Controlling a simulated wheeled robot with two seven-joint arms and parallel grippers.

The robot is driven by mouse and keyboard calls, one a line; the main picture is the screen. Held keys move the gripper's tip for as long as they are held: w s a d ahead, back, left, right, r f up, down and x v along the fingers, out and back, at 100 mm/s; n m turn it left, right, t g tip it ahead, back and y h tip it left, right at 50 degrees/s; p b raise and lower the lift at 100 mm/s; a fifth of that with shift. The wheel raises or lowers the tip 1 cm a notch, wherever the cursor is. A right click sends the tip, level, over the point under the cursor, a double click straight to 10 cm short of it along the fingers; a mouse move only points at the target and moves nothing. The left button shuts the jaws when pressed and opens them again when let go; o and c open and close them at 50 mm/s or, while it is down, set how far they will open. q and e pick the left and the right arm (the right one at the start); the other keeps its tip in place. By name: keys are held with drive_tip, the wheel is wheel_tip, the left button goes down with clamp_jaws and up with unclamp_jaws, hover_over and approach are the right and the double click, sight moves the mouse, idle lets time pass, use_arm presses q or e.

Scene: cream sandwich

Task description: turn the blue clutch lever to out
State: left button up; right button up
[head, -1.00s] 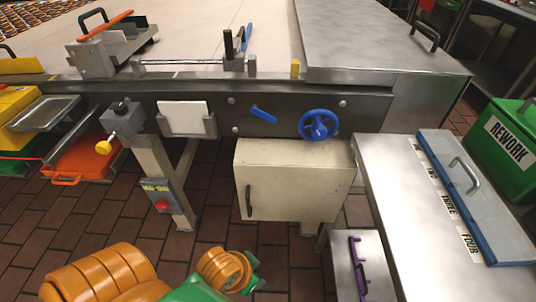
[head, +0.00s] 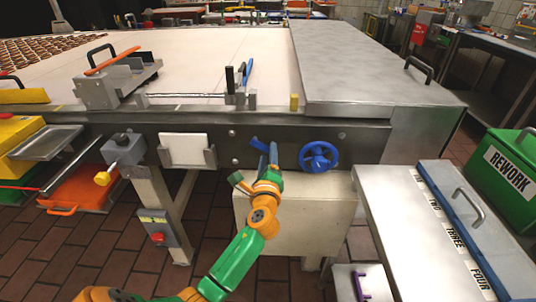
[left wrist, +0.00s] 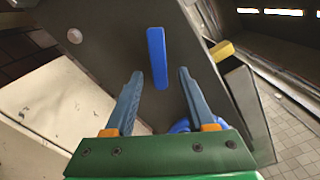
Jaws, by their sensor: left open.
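The blue clutch lever (left wrist: 157,57) is a flat blue bar on the dark front panel of the machine. It shows in the left wrist view, roughly upright in the picture, between the two fingers. My left gripper (left wrist: 161,74) is open, with one finger on each side of the lever and visible gaps to both. In the head view my left gripper (head: 266,150) reaches up to the panel and largely hides the lever. I cannot tell how far the fingertips are from the panel. My right gripper is not in view.
A blue handwheel (head: 319,157) sits on the panel just right of the gripper. A white card (head: 184,149) in a holder is to the left. A cream cabinet (head: 300,225) stands below. A steel counter (head: 400,220) is at right.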

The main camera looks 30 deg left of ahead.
use_arm(q)
drive_tip(key=shift+x, duration=0.85)
drive_tip(key=shift+s, duration=0.1)
clamp_jaws()
drive_tip(key=shift+f, duration=0.1)
idle(0.5)
